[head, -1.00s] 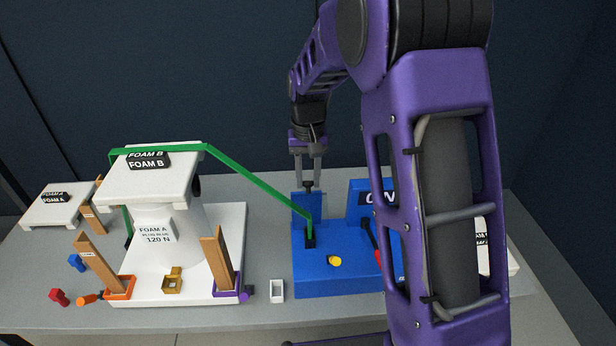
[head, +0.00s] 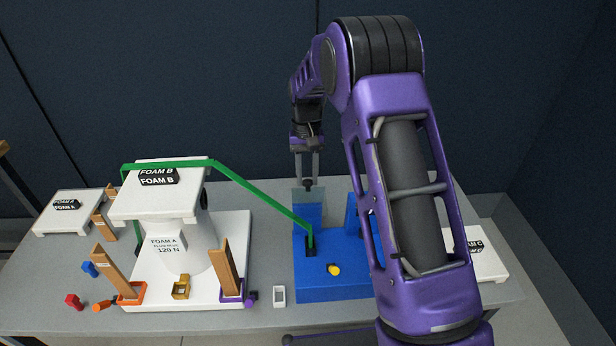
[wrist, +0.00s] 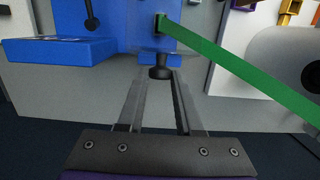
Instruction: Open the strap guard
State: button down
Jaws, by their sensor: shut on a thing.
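The strap guard is a translucent bluish panel (head: 308,197) standing at the back of the blue station (head: 335,285), with a dark knob at its top. My gripper (head: 307,184) is above the panel, pointing down, shut on the knob. In the wrist view the dark knob (wrist: 160,72) sits between the fingertips. A green strap (head: 262,194) runs from over the FOAM B block (head: 155,205) down to a dark slot in the blue station, just in front of the panel. The strap also shows in the wrist view (wrist: 235,65).
A yellow knob (head: 334,269) is on the blue station. Wooden wedges (head: 228,266) in coloured holders stand around the white tank (head: 186,245). A small white block (head: 279,295) lies between the tank's board and the station. My arm hides the station's right part.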

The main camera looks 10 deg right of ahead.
jog(key=shift+w+f, duration=0.15)
jog(key=shift+w, duration=0.6)
jog(key=c, duration=0.6)
grip_release()
jog(key=shift+f, duration=0.1)
notch_tip(320, 180, up, 17)
jog(key=w+p, duration=0.2)
jog(key=shift+r, duration=0.2)
jog(key=shift+f, duration=0.1)
